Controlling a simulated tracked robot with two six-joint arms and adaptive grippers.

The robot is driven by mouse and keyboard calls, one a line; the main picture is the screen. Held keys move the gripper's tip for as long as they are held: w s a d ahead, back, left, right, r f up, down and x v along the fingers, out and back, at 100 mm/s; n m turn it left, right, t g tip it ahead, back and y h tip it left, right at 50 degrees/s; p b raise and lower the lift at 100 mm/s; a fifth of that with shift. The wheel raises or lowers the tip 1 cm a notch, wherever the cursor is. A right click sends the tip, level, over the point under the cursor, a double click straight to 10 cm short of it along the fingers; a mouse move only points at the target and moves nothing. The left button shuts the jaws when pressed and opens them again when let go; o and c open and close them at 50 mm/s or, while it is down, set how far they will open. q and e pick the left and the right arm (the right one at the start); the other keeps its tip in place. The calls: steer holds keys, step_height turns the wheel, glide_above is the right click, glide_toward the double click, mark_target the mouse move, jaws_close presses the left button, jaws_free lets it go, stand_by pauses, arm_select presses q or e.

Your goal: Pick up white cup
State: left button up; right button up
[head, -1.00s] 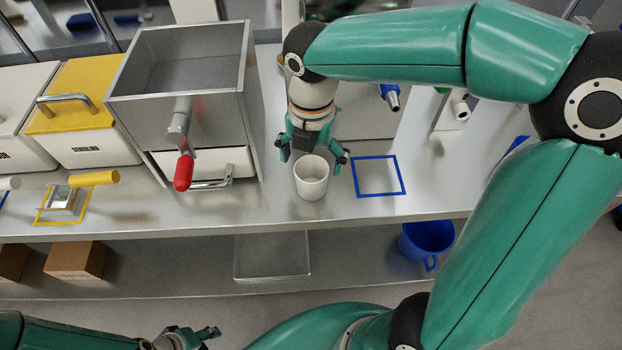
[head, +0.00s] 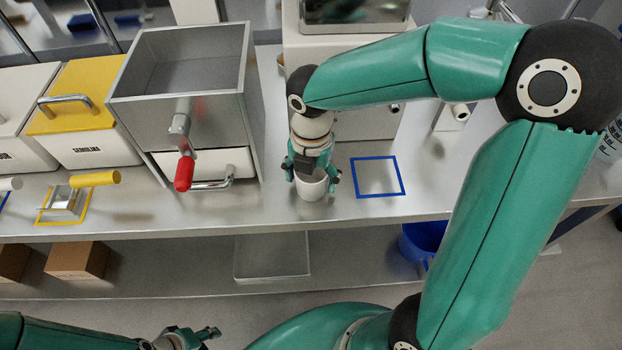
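The white cup (head: 312,187) stands upright on the metal counter, just left of the blue square outline. My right gripper (head: 313,178) is lowered over the cup from above and behind. Its fingers are spread, one on each side of the cup, and the gripper covers part of the cup's rim. I cannot tell whether the fingers touch the cup. My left gripper (head: 208,333) is low at the bottom of the view, away from the counter, with its fingers apart and nothing visible between them.
A metal hopper with a red-handled lever (head: 184,172) stands left of the cup. The blue square outline (head: 379,194) on the counter is empty. A yellow-lidded bin (head: 75,115) is further left. A blue bucket (head: 420,245) and a clear tray (head: 271,275) are below the counter.

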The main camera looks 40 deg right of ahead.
steer(key=c, duration=0.7)
steer(key=shift+r, duration=0.1)
